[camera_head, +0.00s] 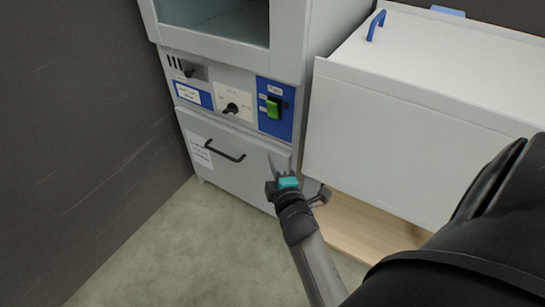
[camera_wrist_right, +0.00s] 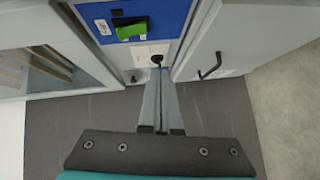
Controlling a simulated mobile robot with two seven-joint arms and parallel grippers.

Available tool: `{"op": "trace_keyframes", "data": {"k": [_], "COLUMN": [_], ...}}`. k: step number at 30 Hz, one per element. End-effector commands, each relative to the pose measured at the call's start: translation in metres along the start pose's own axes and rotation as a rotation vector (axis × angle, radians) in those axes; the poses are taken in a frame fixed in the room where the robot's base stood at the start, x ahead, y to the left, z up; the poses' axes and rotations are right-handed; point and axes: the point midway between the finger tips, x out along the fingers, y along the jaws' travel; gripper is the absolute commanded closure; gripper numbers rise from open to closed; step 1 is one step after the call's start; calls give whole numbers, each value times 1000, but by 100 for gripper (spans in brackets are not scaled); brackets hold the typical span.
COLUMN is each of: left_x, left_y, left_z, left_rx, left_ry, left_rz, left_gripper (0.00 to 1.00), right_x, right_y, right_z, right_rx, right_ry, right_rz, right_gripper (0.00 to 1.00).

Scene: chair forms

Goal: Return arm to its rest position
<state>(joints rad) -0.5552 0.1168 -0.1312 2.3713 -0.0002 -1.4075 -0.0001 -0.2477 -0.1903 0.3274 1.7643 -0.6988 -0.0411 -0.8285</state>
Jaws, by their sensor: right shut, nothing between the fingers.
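My right gripper (camera_head: 277,165) is in front of the grey cabinet, near the right edge of its drawer front, in the head view. Its two fingers lie together and hold nothing. In the right wrist view the closed fingers (camera_wrist_right: 161,103) point toward the cabinet's control panel. My right arm reaches in from the lower right of the head view. My left gripper is in neither view.
The cabinet has a drawer (camera_head: 235,158) with a black handle (camera_head: 225,154), dark knobs and a green switch (camera_head: 273,108) on a blue plate. A white box (camera_head: 420,110) with a blue handle (camera_head: 376,25) stands at right over a wooden surface (camera_head: 365,228). The floor (camera_head: 190,255) at lower left is clear.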

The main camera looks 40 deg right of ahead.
Motion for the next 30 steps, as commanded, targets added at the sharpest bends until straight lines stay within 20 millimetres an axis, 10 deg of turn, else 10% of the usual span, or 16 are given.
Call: {"op": "trace_keyframes", "data": {"k": [19, 30], "left_x": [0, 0], "left_y": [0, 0], "left_z": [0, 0], "left_rx": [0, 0], "left_ry": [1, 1], "left_rz": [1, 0], "left_gripper": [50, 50], "right_x": [-11, -89], "right_y": [-4, -51], "right_z": [6, -21], "right_rx": [184, 704], "right_ry": [-58, -241], "right_rz": [-101, -548], "right_gripper": [100, 100]}}
